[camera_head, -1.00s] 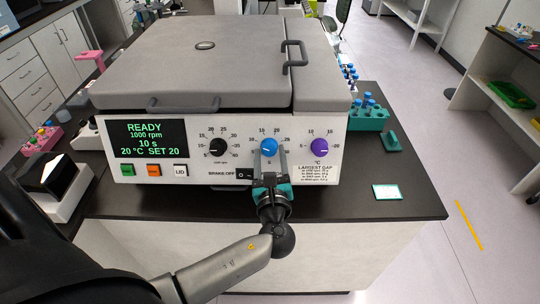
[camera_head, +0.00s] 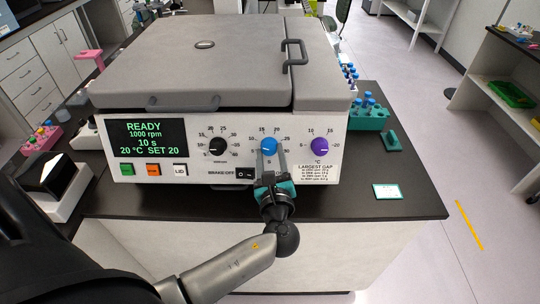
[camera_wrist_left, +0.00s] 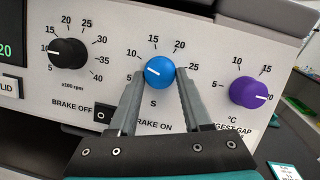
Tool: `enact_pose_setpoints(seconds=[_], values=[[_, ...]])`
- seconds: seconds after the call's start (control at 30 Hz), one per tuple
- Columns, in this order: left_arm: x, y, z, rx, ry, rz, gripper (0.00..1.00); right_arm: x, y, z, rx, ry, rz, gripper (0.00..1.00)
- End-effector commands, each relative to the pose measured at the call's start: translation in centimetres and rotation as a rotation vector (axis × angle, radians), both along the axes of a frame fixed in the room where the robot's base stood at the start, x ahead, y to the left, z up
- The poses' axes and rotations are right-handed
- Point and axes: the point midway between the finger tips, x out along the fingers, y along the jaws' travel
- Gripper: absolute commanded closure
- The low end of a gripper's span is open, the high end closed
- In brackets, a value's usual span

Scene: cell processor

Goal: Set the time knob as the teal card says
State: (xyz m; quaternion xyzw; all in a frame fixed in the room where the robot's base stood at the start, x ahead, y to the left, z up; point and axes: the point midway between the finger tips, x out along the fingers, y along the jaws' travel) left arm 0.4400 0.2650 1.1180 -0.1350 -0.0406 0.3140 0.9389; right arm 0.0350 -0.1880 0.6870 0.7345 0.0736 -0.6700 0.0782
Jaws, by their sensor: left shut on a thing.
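The blue time knob (camera_head: 269,146), marked S, is on the front panel of the grey-lidded machine. In the left wrist view the blue knob (camera_wrist_left: 160,72) has its white pointer line toward the left, between 5 and 10. My left gripper (camera_head: 270,154) is shut on the knob, one finger on each side; its fingers also show in the left wrist view (camera_wrist_left: 160,84). The display (camera_head: 147,139) reads READY, 1000 rpm, 10 s, 20 °C SET 20. The teal-edged card (camera_head: 386,191) lies on the bench at the right; its writing is too small to read. My right gripper is out of view.
The black rpm knob (camera_head: 217,146) is left of the blue knob and the purple °C knob (camera_head: 320,145) right of it. The brake switch (camera_head: 245,174) sits just below left. A teal tube rack (camera_head: 368,122) stands to the right.

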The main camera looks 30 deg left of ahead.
Motion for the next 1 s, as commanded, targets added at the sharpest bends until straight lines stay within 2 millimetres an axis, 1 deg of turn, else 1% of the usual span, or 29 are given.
enact_pose_setpoints(seconds=[0.3,0.6,0.8,1.0], values=[[0.15,-0.21,0.00,-0.208,-0.127,0.084,1.00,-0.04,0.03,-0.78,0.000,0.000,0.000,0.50],[0.27,-0.35,0.20,-0.402,-0.246,0.159,1.00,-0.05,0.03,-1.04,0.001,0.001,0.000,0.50],[0.34,-0.37,0.31,-0.494,-0.302,0.195,1.00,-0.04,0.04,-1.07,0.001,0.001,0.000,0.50],[0.37,-0.36,0.39,-0.546,-0.335,0.216,1.00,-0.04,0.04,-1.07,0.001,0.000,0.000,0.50]])
